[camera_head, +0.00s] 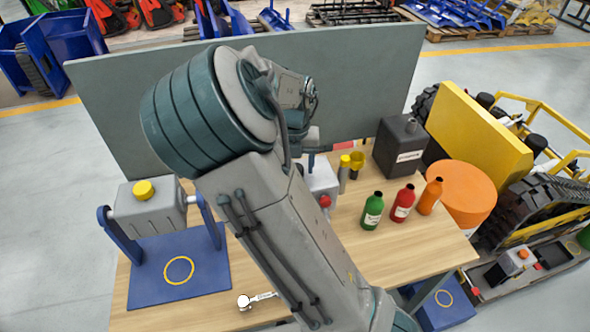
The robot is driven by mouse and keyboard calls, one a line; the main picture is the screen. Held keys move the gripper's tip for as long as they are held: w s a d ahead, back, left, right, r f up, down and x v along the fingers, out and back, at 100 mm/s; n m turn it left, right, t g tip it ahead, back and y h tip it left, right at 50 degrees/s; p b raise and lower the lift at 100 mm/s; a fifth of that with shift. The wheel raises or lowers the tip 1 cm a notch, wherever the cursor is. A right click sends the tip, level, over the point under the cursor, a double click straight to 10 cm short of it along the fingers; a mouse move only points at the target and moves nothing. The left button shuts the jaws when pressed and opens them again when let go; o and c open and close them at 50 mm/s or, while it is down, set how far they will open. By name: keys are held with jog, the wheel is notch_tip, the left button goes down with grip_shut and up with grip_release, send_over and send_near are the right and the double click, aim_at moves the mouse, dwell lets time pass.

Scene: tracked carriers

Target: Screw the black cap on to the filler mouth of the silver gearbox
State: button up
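A silver-grey box-shaped housing (146,212) hangs between the two uprights of a blue stand (180,268) at the left of the table. A yellow round cap (143,190) sits on its top. A second light grey housing (321,176) with a red knob (325,201) stands mid-table, partly hidden behind my arm; I cannot tell which is the gearbox. I cannot make out a loose black cap or an open filler mouth. My arm crosses the middle of the view, and its far end is hidden behind its own links, so my gripper is not visible.
Green (372,212), red (402,204) and orange (430,197) bottles stand at the table's right. Behind them is a dark canister (401,148). A silver tool (254,299) lies at the front edge. A grey panel (130,105) rises behind the table. An orange drum (461,188) stands right.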

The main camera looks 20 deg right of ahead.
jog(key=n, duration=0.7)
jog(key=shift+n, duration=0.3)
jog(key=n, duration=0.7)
jog(key=shift+b, duration=0.35)
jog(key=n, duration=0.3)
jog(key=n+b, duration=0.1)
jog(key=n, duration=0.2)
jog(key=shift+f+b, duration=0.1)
jog(key=shift+b, duration=0.2)
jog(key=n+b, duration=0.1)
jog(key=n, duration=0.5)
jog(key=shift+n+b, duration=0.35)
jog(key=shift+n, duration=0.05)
